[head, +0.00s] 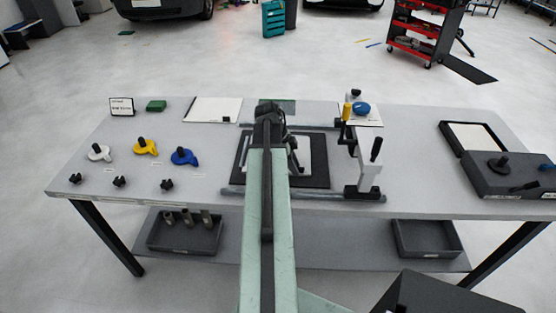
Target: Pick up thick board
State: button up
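Several flat pieces lie on the grey table, and I cannot tell for certain which is the thick board. A white flat board (212,109) with dark edges lies at the back left of centre. A white panel in a black frame (473,137) lies at the right. A black board-like plate (317,177) with a pale middle lies at the centre, partly hidden behind my arm. My gripper (269,108) is at the far end of my arm, over the table's middle. It appears small and dark, its fingers cannot be made out, and no held thing is visible.
Blue (184,156), yellow (146,147) and white (99,153) knobbed tools stand at left. A clamp-like fixture (367,165) rises right of centre. A dark box (510,174) sits at right. Bins (185,238) are on the lower shelf. The tabletop between the knobs and my arm is clear.

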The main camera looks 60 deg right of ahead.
jog(key=shift+r, duration=0.1)
grip_shut()
dwell(1.2)
